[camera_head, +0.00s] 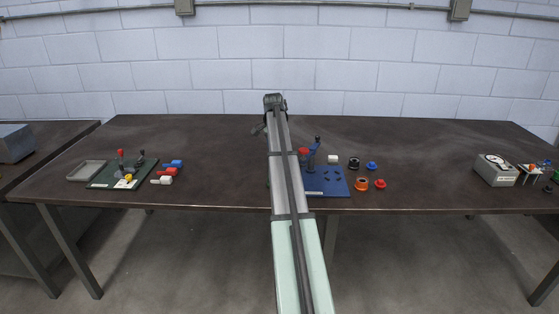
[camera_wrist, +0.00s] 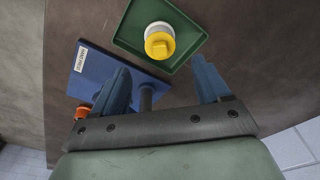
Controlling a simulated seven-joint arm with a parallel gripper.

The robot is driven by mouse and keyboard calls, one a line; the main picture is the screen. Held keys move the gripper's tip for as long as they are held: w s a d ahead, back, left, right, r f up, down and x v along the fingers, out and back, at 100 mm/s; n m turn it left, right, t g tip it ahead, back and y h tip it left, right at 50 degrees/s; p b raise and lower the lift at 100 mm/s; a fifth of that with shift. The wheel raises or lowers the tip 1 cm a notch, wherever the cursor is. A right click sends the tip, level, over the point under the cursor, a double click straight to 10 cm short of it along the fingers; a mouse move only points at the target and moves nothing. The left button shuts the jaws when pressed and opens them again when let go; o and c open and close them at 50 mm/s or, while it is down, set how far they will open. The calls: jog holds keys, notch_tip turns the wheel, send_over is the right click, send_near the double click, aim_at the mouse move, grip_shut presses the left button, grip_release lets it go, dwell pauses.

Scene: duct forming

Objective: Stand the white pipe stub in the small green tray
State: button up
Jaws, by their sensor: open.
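In the wrist view, the small green tray (camera_wrist: 190,57) lies beyond my fingertips. A white round piece (camera_wrist: 152,28) that looks like the white pipe stub is in the tray. It is seen from above and appears upright, with a yellow piece (camera_wrist: 160,45) covering much of it. My gripper (camera_wrist: 161,72) is open, its two blue fingers apart with nothing between them. The white piece appears clear of both fingers. In the head view, my arm hides the tray and the gripper's fingers. Another short white cylinder (camera_head: 333,159) stands behind the blue board.
A blue board (camera_head: 327,182) with a lever fixture lies right of my arm; its labelled plate (camera_wrist: 92,75) also shows in the wrist view. Orange (camera_head: 361,184), red and blue fittings lie beside it. A green board (camera_head: 105,178) is far left, a grey box (camera_head: 495,171) far right.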

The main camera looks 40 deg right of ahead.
jog(key=shift+a+r, duration=0.15)
jog(key=shift+r, duration=0.8)
jog(key=w+a+f+n+t+y, duration=0.15)
jog(key=w+a+f, duration=0.35)
jog(key=a, duration=1)
jog(key=w+a+f+n+y, duration=0.1)
jog(key=w+a+f+n, duration=0.15)
jog(key=w+a, duration=0.85)
jog(key=w+a+f+n+t+y, duration=0.15)
jog(key=a+f, duration=0.25)
jog(key=a, duration=1.6)
jog(key=s+a+f+n+g, duration=0.1)
jog(key=s+a+f+n, duration=0.35)
jog(key=a+f, duration=0.75)
jog(key=s+d+f+n+g, duration=0.2)
jog(key=s+f+g, duration=0.3)
jog(key=s+f, duration=2.25)
jog(key=s+f+n+g+h, duration=0.1)
jog(key=s+f+n, duration=0.2)
jog(key=s, duration=1.3)
jog(key=s+d+f+n+g+h, duration=0.1)
jog(key=s+f+n+g, duration=0.1)
jog(key=s, duration=1.4)
jog(key=shift+s+d+f+n+g, duration=0.3)
jog(key=shift+f+n, duration=0.1)
jog(key=shift+f, duration=0.25)
